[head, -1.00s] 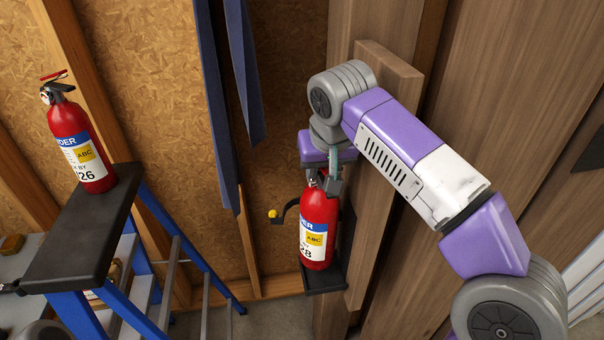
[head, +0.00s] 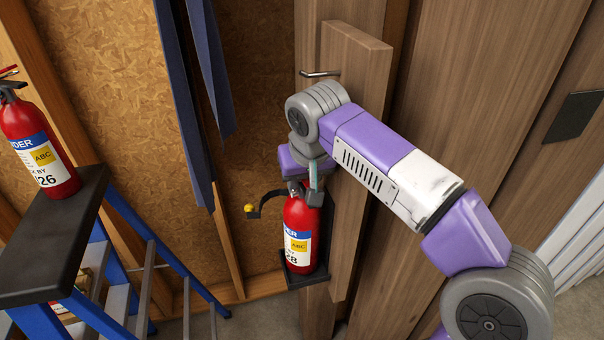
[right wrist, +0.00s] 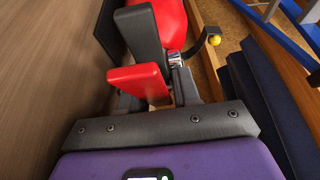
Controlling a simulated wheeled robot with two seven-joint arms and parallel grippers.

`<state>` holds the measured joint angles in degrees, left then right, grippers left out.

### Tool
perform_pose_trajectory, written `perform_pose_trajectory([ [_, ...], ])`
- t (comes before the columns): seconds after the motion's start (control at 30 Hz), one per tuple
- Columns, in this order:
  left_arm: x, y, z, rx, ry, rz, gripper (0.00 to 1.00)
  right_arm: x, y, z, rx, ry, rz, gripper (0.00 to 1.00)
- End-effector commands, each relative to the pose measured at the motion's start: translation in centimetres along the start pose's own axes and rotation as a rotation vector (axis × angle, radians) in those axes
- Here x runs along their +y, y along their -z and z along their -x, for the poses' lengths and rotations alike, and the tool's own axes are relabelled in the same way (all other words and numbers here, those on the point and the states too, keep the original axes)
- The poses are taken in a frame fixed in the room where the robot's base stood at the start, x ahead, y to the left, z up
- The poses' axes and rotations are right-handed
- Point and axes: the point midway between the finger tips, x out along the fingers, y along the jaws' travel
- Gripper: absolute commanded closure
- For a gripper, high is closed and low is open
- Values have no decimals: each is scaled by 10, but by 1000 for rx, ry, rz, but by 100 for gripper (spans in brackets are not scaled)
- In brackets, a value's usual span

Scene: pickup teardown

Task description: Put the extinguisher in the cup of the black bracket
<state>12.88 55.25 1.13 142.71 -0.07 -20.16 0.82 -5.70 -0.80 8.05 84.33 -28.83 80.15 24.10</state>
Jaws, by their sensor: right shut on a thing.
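A red extinguisher (head: 301,222) with a blue and white label reading 28 stands upright at the black bracket (head: 321,277) on the wooden post. Its lower end is at the bracket's cup; I cannot tell whether it rests on the cup floor. My right gripper (head: 314,192) is shut on the extinguisher's top, by the handle. In the right wrist view, the red body (right wrist: 172,20) and a red lever (right wrist: 138,84) show close ahead. The bracket's strap hangs open to the left, with a yellow knob (head: 250,208). My left gripper is out of view.
A second red extinguisher (head: 32,140), labelled 26, stands on a black platform (head: 45,250) at the left. Dark blue strips (head: 185,95) hang left of the post. A metal hook (head: 320,73) is above my arm.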

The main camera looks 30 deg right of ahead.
Motion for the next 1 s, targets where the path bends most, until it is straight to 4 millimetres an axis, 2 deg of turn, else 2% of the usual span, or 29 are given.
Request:
perform_pose_trajectory([
  [0.1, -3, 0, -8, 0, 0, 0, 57, 4, -3, -7, 11, 3, -3, 100],
  [0.37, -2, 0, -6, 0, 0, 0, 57, 4, -2, -6, 10, 3, -1, 100],
  [0.4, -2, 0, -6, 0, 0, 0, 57, 4, -4, -10, -1, 0, -1, 66],
  [0.57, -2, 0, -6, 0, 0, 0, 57, 4, -4, -10, 0, 0, 0, 42],
  [0.87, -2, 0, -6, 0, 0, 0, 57, 4, -4, -8, 0, 1, 0, 42],
  [1.0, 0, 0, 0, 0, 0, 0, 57, 4, -3, 7, 3, 2, 0, 42],
])
